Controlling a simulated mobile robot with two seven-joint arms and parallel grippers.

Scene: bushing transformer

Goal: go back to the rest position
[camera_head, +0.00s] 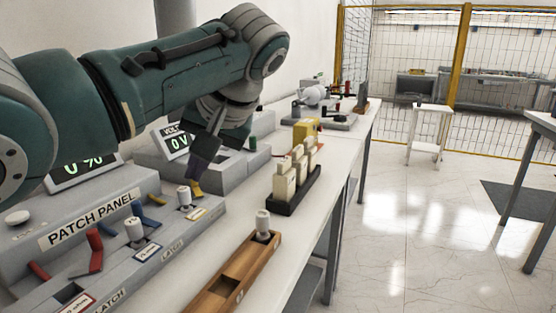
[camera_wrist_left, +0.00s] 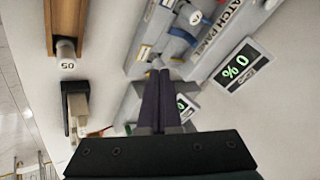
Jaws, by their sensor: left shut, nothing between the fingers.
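My left gripper (camera_head: 194,190) comes down over the far end of the grey patch panel (camera_head: 100,232), close to a white cylinder (camera_head: 184,197) at that end. Its dark fingers are together with nothing between them. In the left wrist view the shut fingers (camera_wrist_left: 159,74) point at the panel's edge. I cannot tell whether the tips touch the panel. My right gripper is in neither view.
A wooden tray (camera_head: 232,280) with a white cylinder (camera_head: 263,226) lies at the front. A black holder (camera_head: 292,195) with several cream blocks stands behind it. Displays (camera_head: 178,142) stand behind the panel.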

